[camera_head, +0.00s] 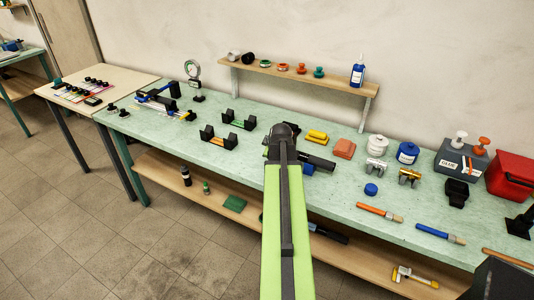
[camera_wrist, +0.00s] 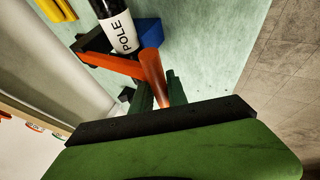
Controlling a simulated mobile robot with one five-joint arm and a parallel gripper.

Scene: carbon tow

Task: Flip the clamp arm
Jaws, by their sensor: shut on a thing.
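The clamp arm (camera_wrist: 112,66) is an orange bar in the wrist view, with an orange round handle (camera_wrist: 152,70) at its end. My gripper (camera_wrist: 159,93) has its dark green fingers shut around the handle's lower part. The black pole (camera_wrist: 122,28), with a white band marked POLE, lies close beside the clamp arm. A blue block (camera_wrist: 147,30) sits next to the pole. In the head view, the dark pole (camera_head: 318,161) and blue block (camera_head: 308,168) show just right of my arm. My arm hides the clamp arm and my fingers there.
Yellow pieces (camera_head: 317,135) and an orange block (camera_head: 344,148) lie behind the pole on the green bench (camera_head: 270,118). Black stands (camera_head: 222,138) are to the left. A white jar (camera_head: 377,146) and blue jar (camera_head: 407,153) stand right. A wooden shelf (camera_head: 290,75) is on the wall.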

